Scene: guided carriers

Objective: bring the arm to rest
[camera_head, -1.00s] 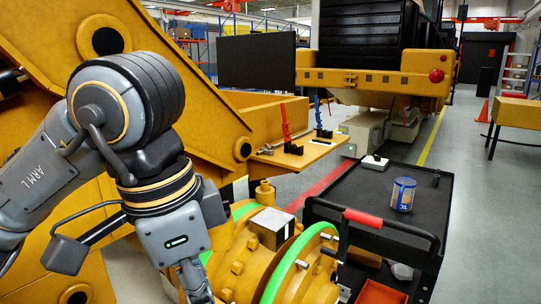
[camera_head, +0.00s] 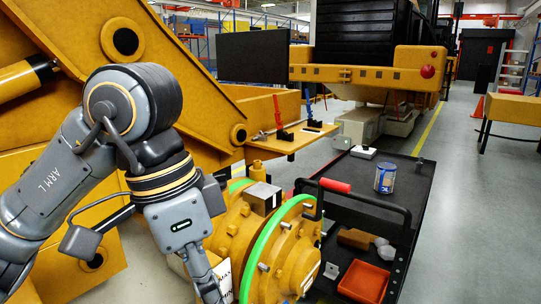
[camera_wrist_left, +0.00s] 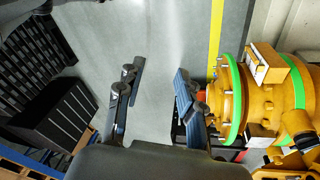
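My left arm (camera_head: 60,180) comes in from the left in the head view, bent at a dark rounded elbow joint. Its gripper (camera_head: 208,288) points down beside the yellow machine housing with green rings (camera_head: 245,240), and its fingertips are cut off by the bottom edge. In the left wrist view the gripper (camera_wrist_left: 158,88) has its two fingers wide apart, with only grey floor between them. It holds nothing. The housing also shows in the left wrist view (camera_wrist_left: 235,100), right of the fingers. My right gripper is in neither view.
A black cart (camera_head: 345,190) stands right of the housing, with a blue-and-white can (camera_head: 385,178) on top and a red tray (camera_head: 363,282) lower down. A large yellow machine arm (camera_head: 190,110) rises behind my arm. Floor at the right (camera_head: 470,220) is clear.

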